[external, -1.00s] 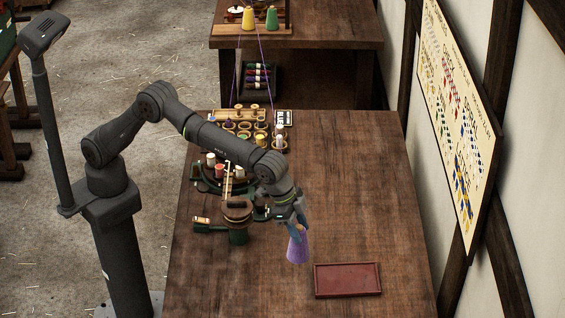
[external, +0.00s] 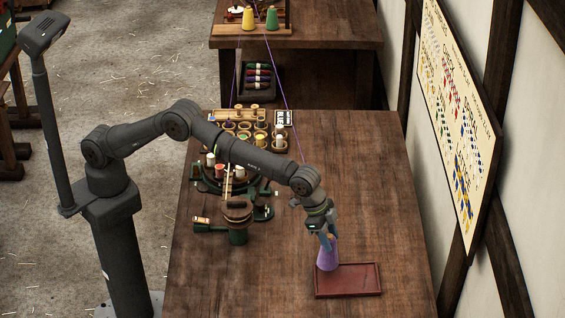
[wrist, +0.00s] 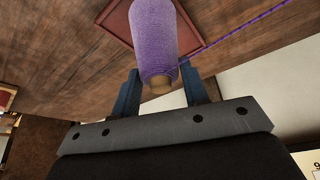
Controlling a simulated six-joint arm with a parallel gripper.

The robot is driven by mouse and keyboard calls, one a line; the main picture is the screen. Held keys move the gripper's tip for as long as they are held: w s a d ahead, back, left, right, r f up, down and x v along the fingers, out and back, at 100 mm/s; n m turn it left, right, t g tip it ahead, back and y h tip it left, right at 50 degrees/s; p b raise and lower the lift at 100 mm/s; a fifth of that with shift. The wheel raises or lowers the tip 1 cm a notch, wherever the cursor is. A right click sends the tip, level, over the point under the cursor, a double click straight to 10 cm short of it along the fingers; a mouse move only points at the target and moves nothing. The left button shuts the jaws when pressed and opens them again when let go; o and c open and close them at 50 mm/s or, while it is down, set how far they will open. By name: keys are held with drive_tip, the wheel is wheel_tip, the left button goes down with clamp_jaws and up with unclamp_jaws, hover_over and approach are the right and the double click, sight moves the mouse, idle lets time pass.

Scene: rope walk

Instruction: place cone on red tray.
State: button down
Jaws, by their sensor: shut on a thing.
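A purple thread cone (external: 328,255) hangs upright from my gripper (external: 328,238), which is shut on its narrow top. The cone is over the left back part of the red tray (external: 350,284). I cannot tell whether its base touches the tray. In the wrist view the cone (wrist: 154,40) is between the two blue fingers (wrist: 162,88), with the red tray (wrist: 118,20) behind it. A purple thread runs off from the cone towards the back of the table.
Left of the tray stand a green and wooden winding device (external: 238,225) and a round stand with several small spools (external: 220,172). A rack of cups (external: 245,130) is behind them. A wall with a chart (external: 460,130) is on the right.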

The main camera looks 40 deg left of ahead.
drive_tip(key=shift+f, duration=1.05)
drive_tip(key=shift+f, duration=0.3)
drive_tip(key=c, duration=0.8)
unclamp_jaws()
drive_tip(key=shift+c, duration=0.2)
drive_tip(key=shift+r, duration=0.45)
drive_tip(key=v, duration=1.1)
drive_tip(key=shift+r, duration=0.3)
drive_tip(key=shift+s+a, duration=0.1)
drive_tip(key=shift+a, duration=0.05)
